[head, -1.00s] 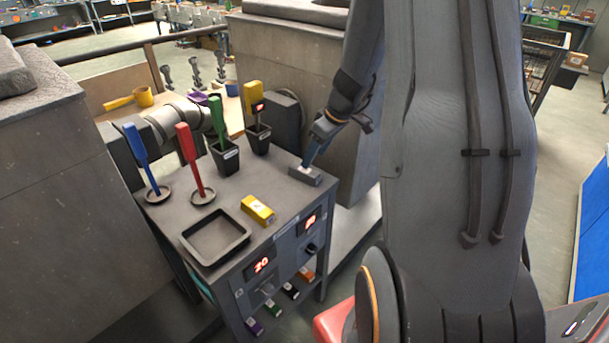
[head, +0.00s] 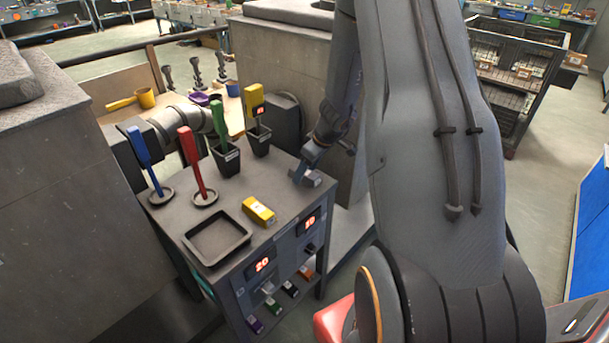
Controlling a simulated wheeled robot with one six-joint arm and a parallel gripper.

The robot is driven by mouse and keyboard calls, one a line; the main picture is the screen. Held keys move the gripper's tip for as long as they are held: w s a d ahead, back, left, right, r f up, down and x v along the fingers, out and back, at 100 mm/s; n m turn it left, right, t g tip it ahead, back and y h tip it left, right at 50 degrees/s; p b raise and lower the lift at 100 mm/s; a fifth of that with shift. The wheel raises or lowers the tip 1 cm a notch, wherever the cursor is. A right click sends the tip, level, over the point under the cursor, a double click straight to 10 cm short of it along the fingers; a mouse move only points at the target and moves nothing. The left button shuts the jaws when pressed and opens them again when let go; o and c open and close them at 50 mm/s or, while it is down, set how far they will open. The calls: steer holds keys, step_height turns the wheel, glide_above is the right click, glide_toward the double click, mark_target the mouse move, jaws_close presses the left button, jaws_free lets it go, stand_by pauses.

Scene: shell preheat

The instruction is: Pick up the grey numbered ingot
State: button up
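The grey numbered ingot (head: 314,181) is at the right back edge of the dark grey bench top (head: 278,187). It shows a pale label on its near end, too small to read. My gripper (head: 304,174) comes down from above and behind, with its fingers around the ingot, and looks shut on it. The ingot looks tilted and at or just above the bench top; the exact gap cannot be told. The gripper and wrist hide part of the ingot.
A yellow ingot (head: 259,211) and a black square tray (head: 217,238) lie on the bench. Blue (head: 140,147) and red (head: 189,148) handled tools stand in round dishes. Green (head: 217,120) and yellow (head: 254,99) ones stand in black cups. A grey block wall rises behind my gripper.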

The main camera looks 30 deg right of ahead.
jaws_close()
steer(key=shift+r, duration=0.15)
